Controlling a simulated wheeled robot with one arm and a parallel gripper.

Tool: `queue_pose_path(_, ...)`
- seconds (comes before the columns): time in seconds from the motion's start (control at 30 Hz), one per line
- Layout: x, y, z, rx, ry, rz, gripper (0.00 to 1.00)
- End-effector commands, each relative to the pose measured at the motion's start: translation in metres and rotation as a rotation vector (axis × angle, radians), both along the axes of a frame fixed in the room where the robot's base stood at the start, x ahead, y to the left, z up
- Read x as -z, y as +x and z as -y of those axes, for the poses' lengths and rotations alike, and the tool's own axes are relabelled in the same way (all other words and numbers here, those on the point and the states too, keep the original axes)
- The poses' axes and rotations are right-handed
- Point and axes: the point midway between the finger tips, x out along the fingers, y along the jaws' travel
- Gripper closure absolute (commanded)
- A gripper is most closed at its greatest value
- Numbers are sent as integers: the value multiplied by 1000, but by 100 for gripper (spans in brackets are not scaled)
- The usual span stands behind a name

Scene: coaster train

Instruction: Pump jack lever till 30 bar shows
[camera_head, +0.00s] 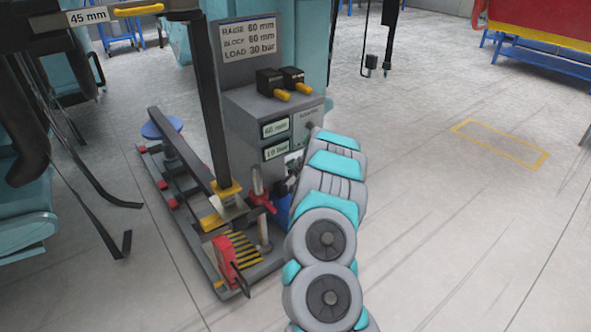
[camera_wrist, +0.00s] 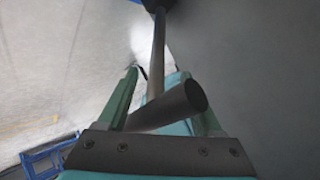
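The grey jack cabinet (camera_head: 262,112) stands at the centre of the head view. Its lower display (camera_head: 276,149) seems to read 10 bar. The upper display (camera_head: 276,128) seems to read 60 mm, though the digits are small. My arm reaches up to the cabinet's right front and hides my gripper there. In the wrist view my gripper (camera_wrist: 158,75) has a dark round bar (camera_wrist: 183,103), likely the lever's grip, slanting across between its teal fingers. A thin metal rod (camera_wrist: 158,45) runs away beyond them. I cannot tell whether the fingers press on the bar.
A sign (camera_head: 248,38) reads raise 60 mm, block 60 mm, load 30 bar. A low base with a striped plate (camera_head: 240,248) and a red part (camera_head: 228,262) lies in front. The floor at right is clear around a yellow outline (camera_head: 500,143).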

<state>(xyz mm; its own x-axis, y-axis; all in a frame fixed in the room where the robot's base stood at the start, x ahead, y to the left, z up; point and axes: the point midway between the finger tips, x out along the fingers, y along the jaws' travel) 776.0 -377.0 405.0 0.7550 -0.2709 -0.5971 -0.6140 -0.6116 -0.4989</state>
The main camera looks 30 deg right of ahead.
Motion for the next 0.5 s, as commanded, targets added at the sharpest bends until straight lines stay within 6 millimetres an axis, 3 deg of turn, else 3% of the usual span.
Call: queue_pose_path(0.5,-6,-6,0,7,2,3,24)
